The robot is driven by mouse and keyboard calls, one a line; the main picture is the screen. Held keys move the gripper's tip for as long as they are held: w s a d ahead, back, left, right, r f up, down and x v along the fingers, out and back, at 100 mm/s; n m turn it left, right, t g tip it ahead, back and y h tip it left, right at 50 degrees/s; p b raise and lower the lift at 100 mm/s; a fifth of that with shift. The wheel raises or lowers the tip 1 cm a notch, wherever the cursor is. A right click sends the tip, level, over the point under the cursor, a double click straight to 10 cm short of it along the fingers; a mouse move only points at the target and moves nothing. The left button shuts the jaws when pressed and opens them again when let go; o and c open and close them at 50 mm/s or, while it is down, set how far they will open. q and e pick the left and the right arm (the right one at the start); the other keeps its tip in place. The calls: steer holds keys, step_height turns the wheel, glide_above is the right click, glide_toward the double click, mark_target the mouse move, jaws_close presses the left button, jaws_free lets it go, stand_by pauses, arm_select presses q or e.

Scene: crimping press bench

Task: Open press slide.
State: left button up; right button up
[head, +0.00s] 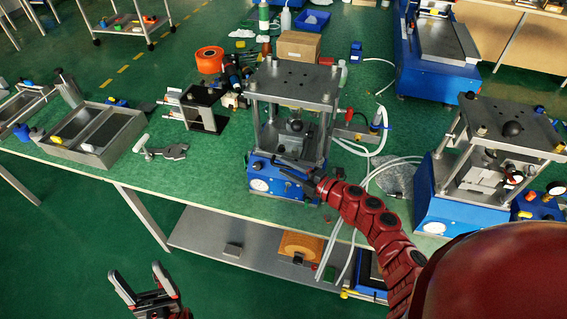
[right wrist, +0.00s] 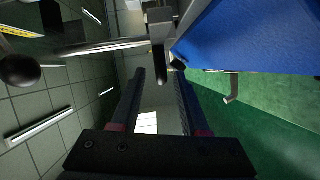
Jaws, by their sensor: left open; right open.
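The press (head: 293,85) with a blue base, grey top plate and posts stands at the bench's front edge. A metal block sits inside it; I cannot tell how far the slide is out. My right gripper (head: 280,166) is at the front of the blue base, its fingers partly covering it. In the right wrist view the fingers (right wrist: 158,85) are apart and empty. A grey metal bracket with a dark pin (right wrist: 158,55) lies just beyond and between the fingertips; contact is not visible. My left gripper (head: 136,271) is open and empty, low in front of the bench.
A second blue press (head: 450,210) stands to the right. A grey tray (head: 125,143), a clamp (head: 165,151) and a black stand (head: 205,107) lie to the left. White hoses (head: 375,165) run beside the press. A black ball knob (right wrist: 20,70) shows in the right wrist view.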

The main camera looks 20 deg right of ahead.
steer(key=shift+x, duration=0.85)
steer(key=shift+c, duration=0.3)
jaws_close()
steer(key=shift+f, duration=0.1)
stand_by(0.5)
